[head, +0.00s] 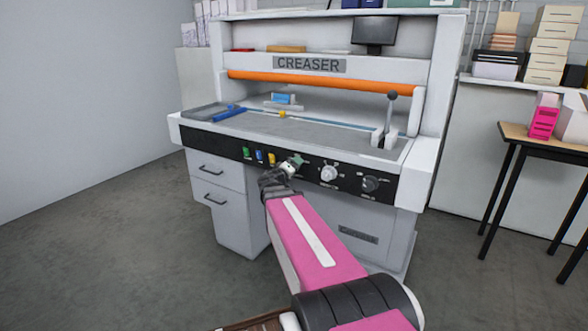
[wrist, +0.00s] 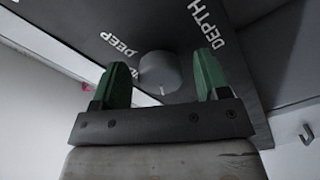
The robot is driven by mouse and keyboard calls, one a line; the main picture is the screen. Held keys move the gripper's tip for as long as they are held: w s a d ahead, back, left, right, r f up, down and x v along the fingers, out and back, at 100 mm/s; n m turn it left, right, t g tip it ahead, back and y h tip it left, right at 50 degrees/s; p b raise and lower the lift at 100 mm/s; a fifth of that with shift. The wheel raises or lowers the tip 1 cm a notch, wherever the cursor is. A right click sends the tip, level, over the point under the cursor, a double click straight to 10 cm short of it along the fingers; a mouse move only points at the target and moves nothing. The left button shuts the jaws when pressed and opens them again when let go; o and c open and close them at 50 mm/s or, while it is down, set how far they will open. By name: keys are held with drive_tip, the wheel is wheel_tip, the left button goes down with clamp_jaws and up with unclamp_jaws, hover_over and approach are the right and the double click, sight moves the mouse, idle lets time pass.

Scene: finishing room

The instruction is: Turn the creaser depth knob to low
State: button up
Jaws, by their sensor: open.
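The creaser depth knob (wrist: 160,72) is a round grey knob on the dark panel in the wrist view. A small light mark shows on its lower edge. The words DEEP and DEPTH are readable around it, and other letters are partly covered by the left finger. I cannot tell which setting the mark points at. My gripper (wrist: 163,64) is open, with one green finger on each side of the knob and a visible gap to both. In the head view my gripper (head: 292,164) is at the panel front and hides the knob.
The creaser (head: 310,65) has a white knob (head: 329,174) and a dark knob (head: 371,183) right of my gripper. Coloured switches (head: 259,156) sit close on the left. A lever (head: 391,112) stands on the bed. A small table (head: 545,139) is at the right.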

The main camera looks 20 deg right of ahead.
drive_tip(key=v, duration=1)
drive_tip(key=shift+s+a, duration=0.3)
drive_tip(key=s+f+m+g+y, duration=0.1)
drive_tip(key=s+f+g+y, duration=0.25)
drive_tip(key=f, duration=0.35)
drive_tip(key=s+f+m+g+y, duration=0.15)
drive_tip(key=f+g, duration=0.25)
drive_tip(key=f, duration=0.4)
drive_tip(key=s+a+f+g+y, duration=0.3)
drive_tip(key=s+a+f+y, duration=0.4)
drive_tip(key=a+f+y, duration=0.1)
drive_tip(key=a+n+y, duration=0.1)
drive_tip(key=a, duration=0.1)
drive_tip(key=shift+a+f, duration=0.15)
drive_tip(key=shift+a, duration=0.2)
drive_tip(key=shift+g, duration=0.25)
